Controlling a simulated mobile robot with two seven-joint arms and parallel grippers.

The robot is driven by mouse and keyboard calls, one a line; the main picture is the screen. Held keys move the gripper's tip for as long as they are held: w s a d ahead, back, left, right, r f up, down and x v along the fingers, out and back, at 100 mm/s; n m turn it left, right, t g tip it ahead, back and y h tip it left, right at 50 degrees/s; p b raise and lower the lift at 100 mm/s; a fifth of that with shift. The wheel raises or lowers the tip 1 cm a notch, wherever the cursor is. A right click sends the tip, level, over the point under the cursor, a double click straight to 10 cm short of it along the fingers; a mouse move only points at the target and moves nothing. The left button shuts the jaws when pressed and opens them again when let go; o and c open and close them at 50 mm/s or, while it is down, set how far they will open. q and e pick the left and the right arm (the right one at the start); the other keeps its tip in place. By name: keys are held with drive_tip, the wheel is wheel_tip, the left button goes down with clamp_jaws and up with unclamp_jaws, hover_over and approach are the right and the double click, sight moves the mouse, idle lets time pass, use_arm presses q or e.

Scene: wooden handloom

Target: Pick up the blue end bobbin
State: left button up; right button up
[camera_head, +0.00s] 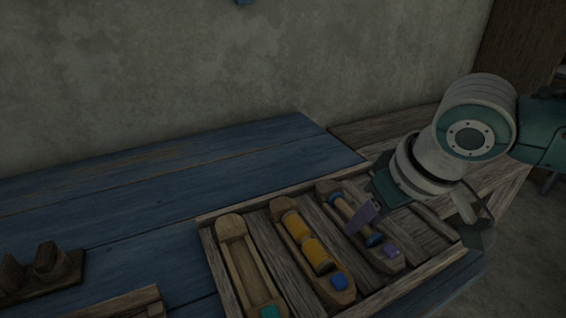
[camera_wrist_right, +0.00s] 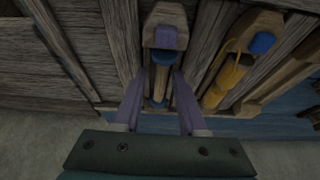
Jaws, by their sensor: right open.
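The blue end bobbin (camera_head: 345,208) lies in the right-hand wooden shuttle, the one with a purple square (camera_head: 391,250). It has a pale brown shaft and blue ends. My right gripper (camera_head: 367,216) is over it with purple fingers pointing down, hiding part of the shaft. In the right wrist view the open fingers (camera_wrist_right: 161,82) stand on either side of the bobbin (camera_wrist_right: 160,70), with a visible gap between them. Whether a finger touches it I cannot tell. My left gripper is not in view.
A wooden tray (camera_head: 205,222) holds the shuttles. The middle shuttle (camera_head: 337,293) has a blue square and yellow bobbin (camera_head: 305,238); the left shuttle (camera_head: 240,253) is empty, with a teal square. Wooden pieces (camera_head: 50,262) stand at far left.

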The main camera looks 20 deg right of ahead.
drive_tip(key=shift+s+f, duration=0.2)
drive_tip(key=shift+f, duration=0.1)
drive_tip(key=shift+c, duration=0.4)
